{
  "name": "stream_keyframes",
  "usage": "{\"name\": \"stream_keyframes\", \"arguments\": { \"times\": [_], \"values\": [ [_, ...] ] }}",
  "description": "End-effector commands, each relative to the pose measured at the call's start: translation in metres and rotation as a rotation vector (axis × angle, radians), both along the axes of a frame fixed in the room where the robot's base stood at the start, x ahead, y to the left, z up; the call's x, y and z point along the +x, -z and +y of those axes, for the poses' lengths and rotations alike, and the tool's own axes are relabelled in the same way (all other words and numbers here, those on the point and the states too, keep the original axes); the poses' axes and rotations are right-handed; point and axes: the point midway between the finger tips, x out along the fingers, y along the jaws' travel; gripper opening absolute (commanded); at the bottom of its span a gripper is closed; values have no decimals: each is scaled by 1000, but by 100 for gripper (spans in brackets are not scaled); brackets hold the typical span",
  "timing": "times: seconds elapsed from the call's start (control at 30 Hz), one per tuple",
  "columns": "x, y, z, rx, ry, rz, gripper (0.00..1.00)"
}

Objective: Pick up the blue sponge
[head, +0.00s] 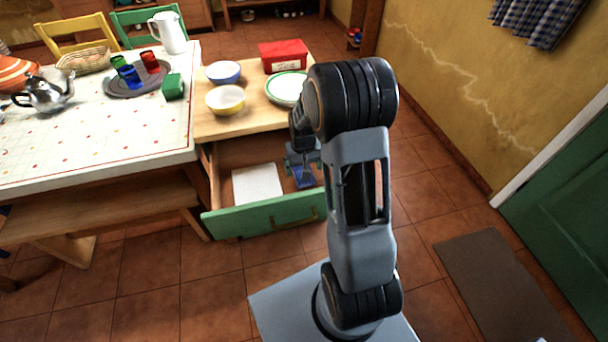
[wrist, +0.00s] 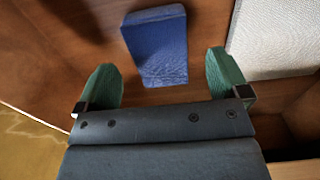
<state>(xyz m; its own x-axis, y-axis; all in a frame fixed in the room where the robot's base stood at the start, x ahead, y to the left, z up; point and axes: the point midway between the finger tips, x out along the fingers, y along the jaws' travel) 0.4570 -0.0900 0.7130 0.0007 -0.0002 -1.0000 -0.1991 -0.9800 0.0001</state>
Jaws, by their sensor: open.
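The blue sponge (wrist: 157,48) lies on the wooden floor of the open drawer, ahead of my fingers in the wrist view. In the head view the sponge (head: 304,177) shows at the right side of the drawer, partly hidden by my arm. My gripper (wrist: 164,78) is open, with its two green fingertips apart. The near end of the sponge reaches between the fingertips in the picture, and neither finger appears to touch it. In the head view my gripper (head: 303,163) is over the drawer. I cannot tell its exact height above the drawer floor.
The drawer has a green front (head: 262,217). A white sheet-like item (head: 257,184) lies left of the sponge in it. The counter above holds a blue bowl (head: 223,72), a yellow bowl (head: 225,99), a plate (head: 286,88) and a red box (head: 284,55).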

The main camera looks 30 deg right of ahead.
Motion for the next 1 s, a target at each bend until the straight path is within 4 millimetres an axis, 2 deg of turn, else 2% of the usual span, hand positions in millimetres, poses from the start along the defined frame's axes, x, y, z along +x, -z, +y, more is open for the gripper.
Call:
{"name": "stream_keyframes", "arguments": {
  "times": [0.1, 0.23, 0.57, 1.0],
  "values": [
    [0, 20, 0, 1, 0, 3, 94],
    [0, 31, 0, 0, 0, 2, 94],
    [0, 35, 0, 0, -1, 1, 94],
    [0, 35, 0, 0, -1, 0, 52]
  ]
}}
